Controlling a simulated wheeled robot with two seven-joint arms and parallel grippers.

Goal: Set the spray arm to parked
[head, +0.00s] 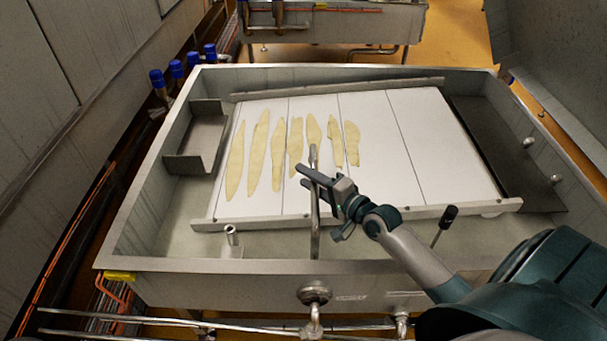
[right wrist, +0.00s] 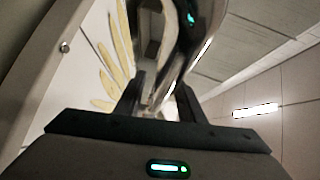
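The spray arm (head: 315,225) is a shiny bent metal tube. It rises from the front wall of the vat and its upper end stands over the front of the white boards. My right gripper (head: 302,176) reaches in from the right at the tube's upper part, with its two dark fingers apart. In the right wrist view the shiny tube (right wrist: 182,50) runs between the fingers, and the gap looks wider than the tube. Contact with the fingers cannot be told. A short upright metal post (head: 231,236) stands left of the arm. My left gripper is not in view.
White boards (head: 425,150) with several pale yellow strips (head: 258,150) fill the middle of the steel vat (head: 200,266). A black-handled lever (head: 447,217) stands right of the arm. A metal bracket (head: 196,163) sits at the left wall. Blue-capped valves (head: 177,70) stand outside, back left.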

